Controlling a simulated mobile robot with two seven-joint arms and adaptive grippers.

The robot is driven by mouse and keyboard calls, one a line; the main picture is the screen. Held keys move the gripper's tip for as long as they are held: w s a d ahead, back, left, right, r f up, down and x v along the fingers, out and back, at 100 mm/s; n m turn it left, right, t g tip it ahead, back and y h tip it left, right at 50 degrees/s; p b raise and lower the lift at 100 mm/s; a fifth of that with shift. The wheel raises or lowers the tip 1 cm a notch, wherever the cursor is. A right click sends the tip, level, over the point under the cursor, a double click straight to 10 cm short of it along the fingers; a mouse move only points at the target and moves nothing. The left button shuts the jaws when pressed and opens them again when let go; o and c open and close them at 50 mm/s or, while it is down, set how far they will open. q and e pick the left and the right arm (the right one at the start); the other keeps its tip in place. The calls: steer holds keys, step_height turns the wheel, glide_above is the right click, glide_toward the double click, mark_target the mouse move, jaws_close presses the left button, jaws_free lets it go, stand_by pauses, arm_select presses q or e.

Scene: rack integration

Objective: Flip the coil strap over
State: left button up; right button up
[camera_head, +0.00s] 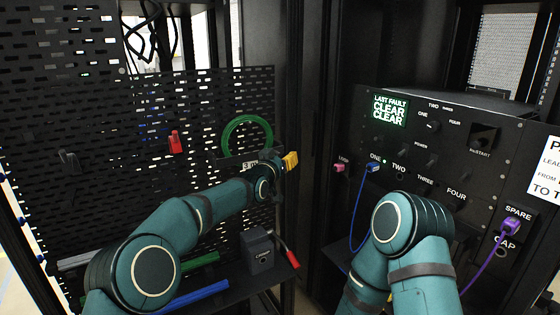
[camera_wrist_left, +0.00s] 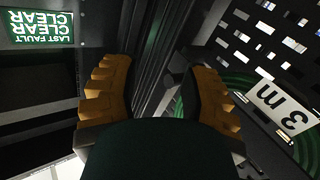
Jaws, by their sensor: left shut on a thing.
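A green cable coil (camera_head: 246,118) hangs on the black pegboard, and part of it shows at the right of the left wrist view (camera_wrist_left: 242,82). A dark strap (camera_head: 230,163) crosses the coil's lower part, with a white "3 m" label (camera_wrist_left: 284,108) beside it. My left gripper (camera_head: 288,161), with yellow fingertips, is at the strap's right end, just right of the coil. It is shut on the strap; the grip itself is too dark to make out in the left wrist view (camera_wrist_left: 160,88). My right gripper is out of view.
A red clip (camera_head: 175,142) is on the pegboard (camera_head: 80,110). Below are a dark box (camera_head: 257,250), a red-handled item (camera_head: 287,256) and green and blue bars.

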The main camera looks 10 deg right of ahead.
arm_select(q)
steer(key=shift+s, duration=0.1)
steer(key=v, duration=1.1)
steer(key=shift+s+a, duration=0.3)
steer(key=s+a+f+n+g+y, duration=0.15)
steer(key=s+a+f, duration=0.3)
steer(key=f, duration=0.55)
steer(key=s+a+f+n+g+y, duration=0.1)
steer(key=s+a+f+g+y, duration=0.3)
steer(key=f, duration=0.6)
steer(key=s+a+f+n+g+h, duration=0.1)
steer(key=s+a+f, duration=0.3)
steer(key=f, duration=0.6)
steer(key=s+a+f+n+g+y, duration=0.1)
steer(key=s+a+f+g, duration=0.2)
steer(key=s, duration=0.9)
steer(key=s+a+f+n+g+y, duration=0.1)
steer(key=s+a+f+n+g, duration=0.1)
steer(key=s+a+f, duration=0.5)
steer(key=s+f+g, duration=0.1)
steer(key=s+f, duration=0.1)
steer(key=s, duration=0.2)
steer(key=shift+s+a+f, duration=0.15)
steer(key=shift+s+a, duration=0.15)
steer(key=shift+s, duration=0.05)
steer(key=shift+y, duration=0.25)
